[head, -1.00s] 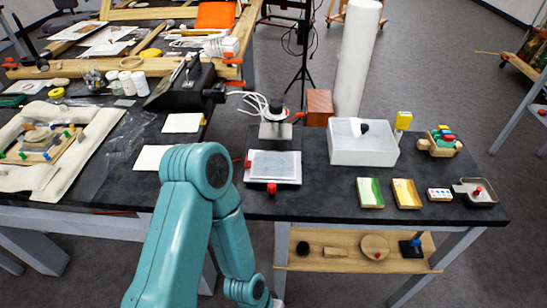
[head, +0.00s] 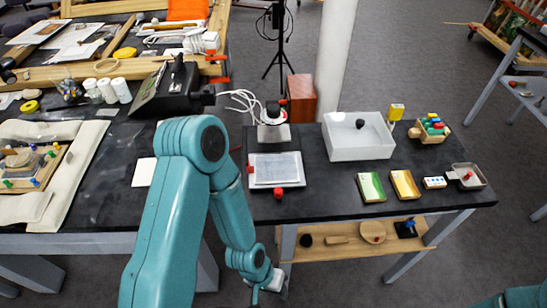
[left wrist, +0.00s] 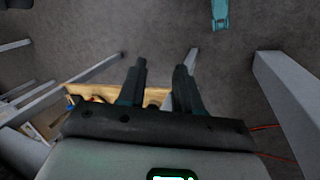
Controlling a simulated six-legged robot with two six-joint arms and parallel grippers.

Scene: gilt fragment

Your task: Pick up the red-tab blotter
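A white open box (head: 358,147), a green pad (head: 371,187) and a yellow pad (head: 404,184) stand right of the blotter. A small device (head: 273,130) stands behind it. A wooden shelf (head: 345,247) with several items is under the worktop. Floor in front is clear.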

